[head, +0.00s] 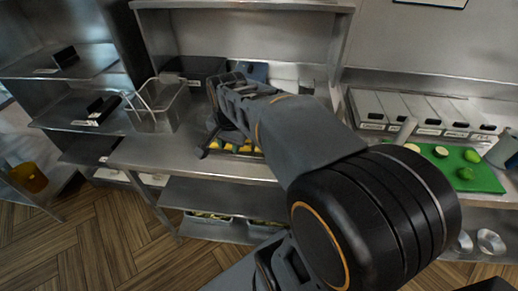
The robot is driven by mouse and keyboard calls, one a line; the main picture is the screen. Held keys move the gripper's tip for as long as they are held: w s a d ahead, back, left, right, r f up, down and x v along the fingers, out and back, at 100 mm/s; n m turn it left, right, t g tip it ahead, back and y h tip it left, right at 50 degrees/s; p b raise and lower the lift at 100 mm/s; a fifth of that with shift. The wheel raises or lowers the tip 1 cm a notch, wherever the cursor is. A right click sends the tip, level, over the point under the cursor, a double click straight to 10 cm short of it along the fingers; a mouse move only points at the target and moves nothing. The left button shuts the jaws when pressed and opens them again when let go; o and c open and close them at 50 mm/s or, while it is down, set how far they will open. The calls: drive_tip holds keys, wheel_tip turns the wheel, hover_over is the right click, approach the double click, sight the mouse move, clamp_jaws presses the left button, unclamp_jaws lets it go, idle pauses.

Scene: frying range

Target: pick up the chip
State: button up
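Several yellow chips (229,147) lie in a dark shallow tray on the steel counter, near the picture's middle. My gripper (208,146) reaches over the left side of this tray, with one dark finger showing just left of the chips. The arm hides much of the gripper and part of the tray. I cannot tell whether the fingers are apart or hold a chip.
A wire fry basket (158,106) stands on the counter left of my gripper. Steel shelves stand at left. Wooden floor (110,225) is clear at lower left.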

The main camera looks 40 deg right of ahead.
drive_tip(key=w+d+f+m+g, duration=0.15)
drive_tip(key=w+d+m, duration=0.45)
drive_tip(key=d+m, duration=0.75)
drive_tip(key=shift+m+g, duration=0.35)
drive_tip(key=shift+m, duration=0.6)
drive_tip(key=f, duration=0.7)
drive_tip(key=shift+w, duration=0.25)
drive_tip(key=shift+f, duration=3.25)
drive_tip(key=shift+c, duration=0.2)
clamp_jaws()
